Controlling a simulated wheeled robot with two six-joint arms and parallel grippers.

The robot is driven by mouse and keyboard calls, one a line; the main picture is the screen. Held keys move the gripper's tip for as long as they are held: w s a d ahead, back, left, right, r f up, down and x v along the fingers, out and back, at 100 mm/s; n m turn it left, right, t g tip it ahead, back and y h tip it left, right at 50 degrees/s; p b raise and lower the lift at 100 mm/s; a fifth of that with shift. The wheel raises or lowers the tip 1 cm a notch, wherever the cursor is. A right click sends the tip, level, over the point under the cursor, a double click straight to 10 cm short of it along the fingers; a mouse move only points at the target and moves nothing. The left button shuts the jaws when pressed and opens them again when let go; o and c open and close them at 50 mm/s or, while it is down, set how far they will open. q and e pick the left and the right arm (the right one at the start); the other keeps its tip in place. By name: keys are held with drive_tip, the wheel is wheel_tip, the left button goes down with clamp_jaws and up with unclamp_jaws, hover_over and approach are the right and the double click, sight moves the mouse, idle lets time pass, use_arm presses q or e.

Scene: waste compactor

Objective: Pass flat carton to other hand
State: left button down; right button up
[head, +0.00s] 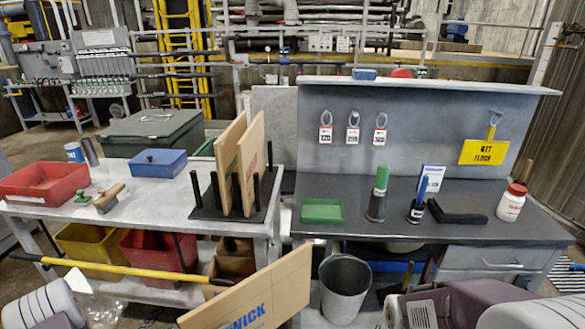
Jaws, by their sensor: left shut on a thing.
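A flat brown carton (252,296) with blue "WICK" lettering stands out tilted at the bottom centre, its lower part cut off by the frame edge. My left arm comes in at the bottom left. My left gripper is shut on the carton near its lower left end; its fingertips are not clearly visible. My right arm shows at the bottom right, apart from the carton, and its jaws are not in view.
A grey bin (344,290) stands just right of the carton. A dark workbench (345,235) holds a green tray (322,211) and bottles.

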sight(207, 321)
use_arm(q)
wheel_tip(207, 321, up, 6)
drive_tip(key=n+t+y+p, duration=0.2)
drive_tip(key=p, duration=0.2)
drive_tip(key=n+t+y+p, duration=0.1)
drive_tip(key=y+p, duration=0.1)
drive_tip(key=p, duration=0.2)
drive_tip(key=shift+r+n+t+p, duration=0.2)
drive_tip(key=shift+n+t+p, duration=0.15)
drive_tip(key=shift+n+t, duration=0.05)
drive_tip(key=shift+s+a+n+t+y+p, duration=0.1)
drive_tip(key=shift+s+n+t+y+p, duration=0.1)
drive_tip(key=shift+n+t+y+p, duration=0.3)
drive_tip(key=shift+f+y, duration=0.1)
drive_tip(key=shift+y, duration=0.2)
